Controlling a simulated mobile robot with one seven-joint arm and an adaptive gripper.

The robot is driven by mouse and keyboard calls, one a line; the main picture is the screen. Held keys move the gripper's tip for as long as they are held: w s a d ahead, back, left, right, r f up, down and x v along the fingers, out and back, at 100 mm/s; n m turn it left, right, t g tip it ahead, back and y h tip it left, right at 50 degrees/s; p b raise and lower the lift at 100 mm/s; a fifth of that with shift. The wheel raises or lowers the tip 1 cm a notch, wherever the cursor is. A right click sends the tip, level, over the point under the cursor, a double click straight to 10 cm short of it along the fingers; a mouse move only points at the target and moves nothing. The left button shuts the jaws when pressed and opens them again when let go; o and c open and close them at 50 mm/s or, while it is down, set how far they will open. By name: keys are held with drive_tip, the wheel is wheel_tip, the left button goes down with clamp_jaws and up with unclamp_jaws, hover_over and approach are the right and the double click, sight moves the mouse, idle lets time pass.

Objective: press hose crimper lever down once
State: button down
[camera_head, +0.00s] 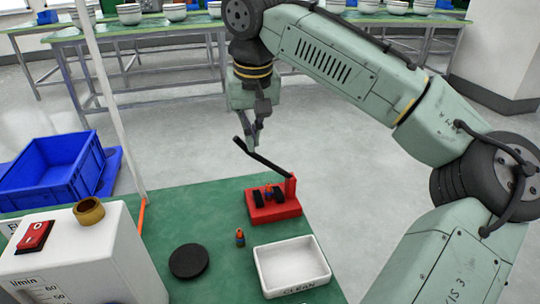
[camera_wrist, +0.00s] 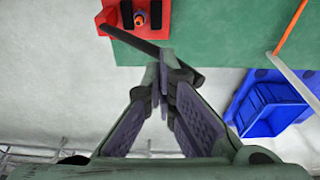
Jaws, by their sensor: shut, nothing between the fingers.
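The hose crimper (camera_head: 272,207) is a red block on the green bench, with dark jaws and a small orange and blue fitting between them. Its black lever (camera_head: 262,158) rises from the red post at the right and slants up to the left. My gripper (camera_head: 253,145) is shut and empty, pointing down by the upper part of the lever. In the wrist view the fingertips (camera_wrist: 162,75) are close to the lever (camera_wrist: 130,42); I cannot tell whether they touch it. The crimper's red base (camera_wrist: 118,12) shows at the top there.
A white tray marked CLEAN (camera_head: 291,267), a small fitting (camera_head: 240,238) and a black disc (camera_head: 189,261) sit on the bench (camera_head: 190,212). A grey box with a red switch (camera_head: 35,236) stands left. A thin pole (camera_head: 115,110) rises near a blue crate (camera_head: 55,172).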

sight(243, 142)
drive_tip(key=shift+a+f, duration=0.1)
drive_tip(key=shift+f, duration=0.2)
drive_tip(key=shift+s+a+f+b, duration=0.2)
drive_tip(key=shift+a+f+b, duration=0.35)
drive_tip(key=shift+a+f, duration=0.25)
drive_tip(key=shift+s+a+f+b, duration=0.1)
drive_tip(key=shift+a+f+b, duration=0.3)
drive_tip(key=shift+f, duration=0.2)
drive_tip(key=shift+s+a+f+b, duration=0.1)
drive_tip(key=shift+a+f+b, duration=0.2)
drive_tip(key=shift+f, duration=0.25)
